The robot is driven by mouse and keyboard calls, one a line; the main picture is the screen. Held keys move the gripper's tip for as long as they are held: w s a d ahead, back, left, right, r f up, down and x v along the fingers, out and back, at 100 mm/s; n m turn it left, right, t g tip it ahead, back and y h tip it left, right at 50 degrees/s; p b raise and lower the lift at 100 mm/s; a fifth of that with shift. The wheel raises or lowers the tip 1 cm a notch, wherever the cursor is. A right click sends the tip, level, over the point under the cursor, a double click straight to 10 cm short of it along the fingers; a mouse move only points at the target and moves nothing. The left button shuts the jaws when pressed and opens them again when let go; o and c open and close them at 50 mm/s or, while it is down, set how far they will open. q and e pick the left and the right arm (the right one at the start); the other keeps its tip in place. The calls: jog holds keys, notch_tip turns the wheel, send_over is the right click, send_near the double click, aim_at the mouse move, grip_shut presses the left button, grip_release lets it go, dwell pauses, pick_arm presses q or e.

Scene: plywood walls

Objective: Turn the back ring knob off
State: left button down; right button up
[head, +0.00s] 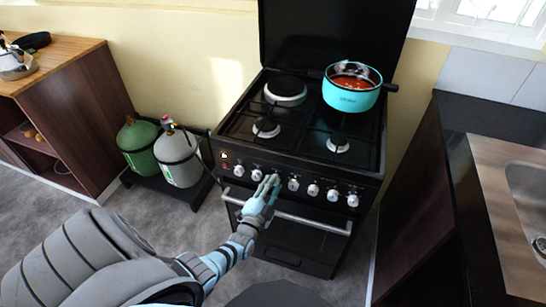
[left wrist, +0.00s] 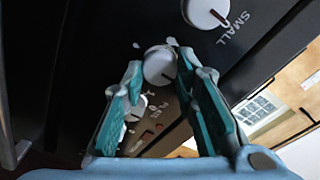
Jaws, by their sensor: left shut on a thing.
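The black stove (head: 300,228) has a row of white knobs along its front panel. My left gripper (head: 268,186) reaches this row left of its middle. In the left wrist view, its teal fingers (left wrist: 172,60) are shut on a white knob (left wrist: 160,66), with a fingertip on each side. A knob marked SMALL (left wrist: 205,10) is above it and another white knob (left wrist: 134,107) is below it. The held knob's label is hidden or unreadable, so I cannot tell whether it is the back ring knob. My right gripper is not in view.
A turquoise pot (head: 350,98) with red food stands on the back right burner. A round plate (head: 285,91) is at the back left. The oven handle (head: 310,222) runs below the knobs. Gas bottles (head: 180,160) stand left of the stove; a dark counter (head: 490,118) is right.

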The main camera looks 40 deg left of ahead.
pick_arm(q)
jog(key=shift+s+f, duration=0.2)
jog(key=shift+f, duration=0.1)
jog(key=c, duration=1.4)
grip_release()
jog(key=shift+c, duration=0.2)
jog(key=shift+o, duration=0.8)
jog(key=shift+a+r, duration=0.1)
jog(key=shift+r, duration=0.05)
jog(key=v, duration=1.2)
